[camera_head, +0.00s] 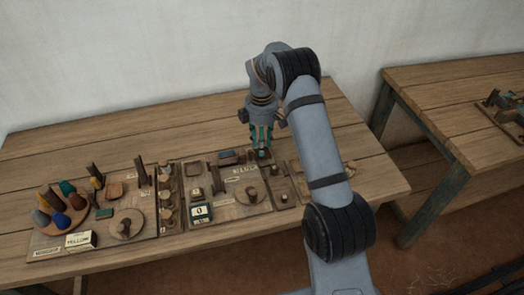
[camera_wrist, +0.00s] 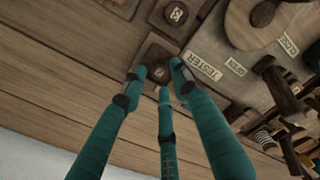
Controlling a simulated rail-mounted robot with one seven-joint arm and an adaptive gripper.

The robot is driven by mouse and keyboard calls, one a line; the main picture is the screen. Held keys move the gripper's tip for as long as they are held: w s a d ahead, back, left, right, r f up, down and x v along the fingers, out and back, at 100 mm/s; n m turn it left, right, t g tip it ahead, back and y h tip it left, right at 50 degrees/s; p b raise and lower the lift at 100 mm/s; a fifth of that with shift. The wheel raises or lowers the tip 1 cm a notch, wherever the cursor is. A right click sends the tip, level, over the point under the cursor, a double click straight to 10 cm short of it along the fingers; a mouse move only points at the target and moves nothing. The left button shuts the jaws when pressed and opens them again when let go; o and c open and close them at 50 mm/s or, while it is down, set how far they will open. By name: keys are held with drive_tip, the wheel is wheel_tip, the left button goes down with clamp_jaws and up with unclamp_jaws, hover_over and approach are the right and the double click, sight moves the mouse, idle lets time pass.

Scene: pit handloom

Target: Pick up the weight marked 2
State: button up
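In the wrist view, my gripper (camera_wrist: 160,76) points down with its three teal fingers spread around a small dark square block (camera_wrist: 152,52). A dark round piece on that block lies between the fingertips; whether they touch it I cannot tell, and no number on it can be read. A second dark square block (camera_wrist: 163,25) beside it carries a round piece (camera_wrist: 177,13) with a pale mark, perhaps a 2 or an 8. In the head view, my gripper (camera_head: 262,140) is low over the back right of the middle board. The weight marked 2 cannot be singled out there.
A board labelled TESTER (camera_wrist: 202,67) lies beside the blocks. A box showing 0 (camera_head: 200,212) stands at its front. A left board holds coloured cones, a YELLOW sign (camera_head: 80,240) and a round disc (camera_head: 125,224). The table's back strip (camera_head: 130,130) is clear.

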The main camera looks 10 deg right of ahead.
wheel_tip(320, 180, down, 2)
drive_tip(key=shift+f, duration=0.2)
drive_tip(key=c, duration=0.4)
